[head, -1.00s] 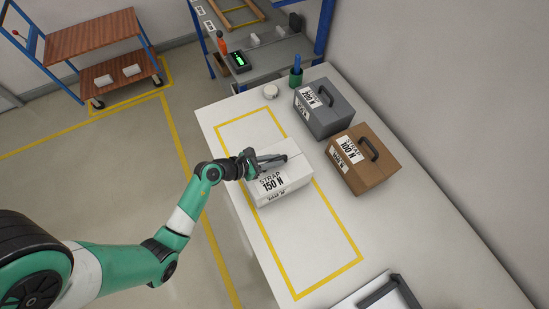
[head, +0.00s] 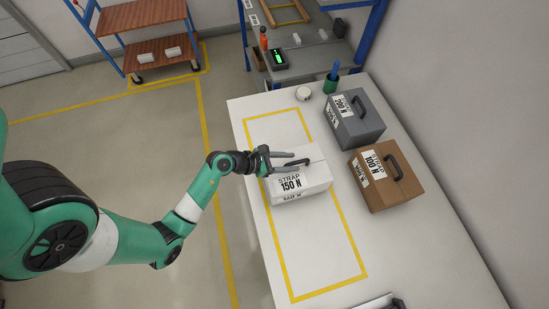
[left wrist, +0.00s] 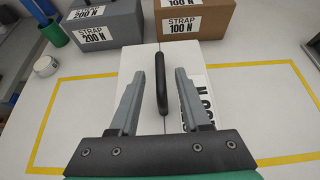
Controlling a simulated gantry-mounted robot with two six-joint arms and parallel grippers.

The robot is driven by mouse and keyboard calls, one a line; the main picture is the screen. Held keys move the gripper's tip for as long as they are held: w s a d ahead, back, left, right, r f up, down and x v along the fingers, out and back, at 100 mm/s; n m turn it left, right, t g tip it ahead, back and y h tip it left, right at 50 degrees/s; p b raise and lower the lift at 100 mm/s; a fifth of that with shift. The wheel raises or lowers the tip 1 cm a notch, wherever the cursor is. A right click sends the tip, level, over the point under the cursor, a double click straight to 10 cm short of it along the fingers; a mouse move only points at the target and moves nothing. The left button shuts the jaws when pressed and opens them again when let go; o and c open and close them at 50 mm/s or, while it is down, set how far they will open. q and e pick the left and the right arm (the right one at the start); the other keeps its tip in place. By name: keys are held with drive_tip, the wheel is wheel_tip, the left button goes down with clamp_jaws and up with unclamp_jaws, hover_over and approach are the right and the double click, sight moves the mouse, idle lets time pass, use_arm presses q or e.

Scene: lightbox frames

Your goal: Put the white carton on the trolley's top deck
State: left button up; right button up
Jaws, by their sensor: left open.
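The white carton (head: 302,184), marked STRAP 150 N, sits on the white table inside a yellow outline. Its black handle (left wrist: 161,82) stands up from the top. My left gripper (head: 291,158) is open at the handle. In the left wrist view its two grey fingers (left wrist: 168,95) lie one on each side of the handle, with gaps between. The trolley's top deck (head: 140,17) is a brown wooden board in a blue frame, at the upper left of the head view. My right gripper is not in view.
A grey carton (head: 358,124) and a brown carton (head: 388,182) stand beside the white one. White packs (head: 147,58) lie on the trolley's lower deck. The floor between is clear.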

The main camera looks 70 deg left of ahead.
use_arm(q)
drive_tip(key=p+v, duration=0.1)
drive_tip(key=v, duration=0.7)
drive_tip(key=shift+s+r, duration=0.15)
drive_tip(key=shift+s, duration=0.2)
